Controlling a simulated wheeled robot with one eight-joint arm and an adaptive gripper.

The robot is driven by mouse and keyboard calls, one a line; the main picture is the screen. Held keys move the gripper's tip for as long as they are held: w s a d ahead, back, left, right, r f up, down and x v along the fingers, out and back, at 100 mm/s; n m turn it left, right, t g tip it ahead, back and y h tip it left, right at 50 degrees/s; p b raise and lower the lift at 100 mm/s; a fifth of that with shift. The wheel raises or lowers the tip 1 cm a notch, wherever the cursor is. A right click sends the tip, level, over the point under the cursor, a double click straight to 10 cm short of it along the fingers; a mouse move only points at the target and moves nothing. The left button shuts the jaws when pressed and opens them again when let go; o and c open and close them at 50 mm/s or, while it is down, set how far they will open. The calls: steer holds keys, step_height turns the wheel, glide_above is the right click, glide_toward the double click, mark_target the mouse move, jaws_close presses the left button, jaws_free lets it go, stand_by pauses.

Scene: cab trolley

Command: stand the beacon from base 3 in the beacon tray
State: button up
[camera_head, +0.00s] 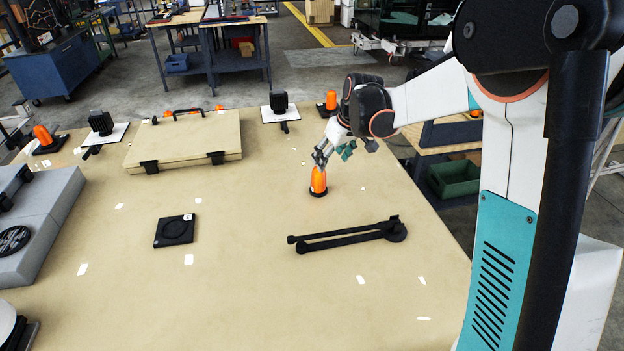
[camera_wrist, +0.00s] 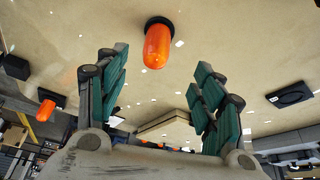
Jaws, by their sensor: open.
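An orange beacon (camera_head: 318,180) with a black foot stands upright on the tan table, right of the middle. My gripper (camera_head: 332,155) is open just above and behind it, apart from it as far as I can tell. In the wrist view the beacon (camera_wrist: 157,46) shows ahead of and between the spread teal fingers (camera_wrist: 160,80), with nothing held. A square black base (camera_head: 175,230) with a ring on top lies empty, left of the middle; it also shows in the wrist view (camera_wrist: 290,95). No base numbers are readable, and I cannot tell which thing is the beacon tray.
Other orange beacons stand on black bases at the left (camera_head: 42,136) and back right (camera_head: 331,100). A tan case (camera_head: 185,142), two black devices on white plates (camera_head: 101,123) (camera_head: 279,102), and a black folded bar (camera_head: 345,236) lie around. Grey equipment (camera_head: 45,220) fills the left edge.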

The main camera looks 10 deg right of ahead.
mark_target(319, 177)
steer(key=b+x, duration=0.1)
steer(key=x, duration=0.7)
steer(key=shift+w+f+b, duration=0.2)
steer(key=shift+f+b, duration=0.15)
steer(key=shift+b, duration=0.05)
steer(key=shift+w+r+b+x, duration=0.1)
steer(key=shift+w+b+x, duration=0.15)
steer(key=shift+x, duration=0.65)
steer(key=shift+w+r+b+x, duration=0.1)
steer(key=shift+b+x, duration=0.15)
steer(key=shift+x, duration=0.6)
steer(key=shift+w+b+x, duration=0.2)
steer(key=shift+b+x, duration=0.05)
steer(key=shift+x, duration=0.65)
steer(key=shift+r, duration=0.1)
steer(key=c, duration=1.3)
steer(key=shift+r, duration=0.1)
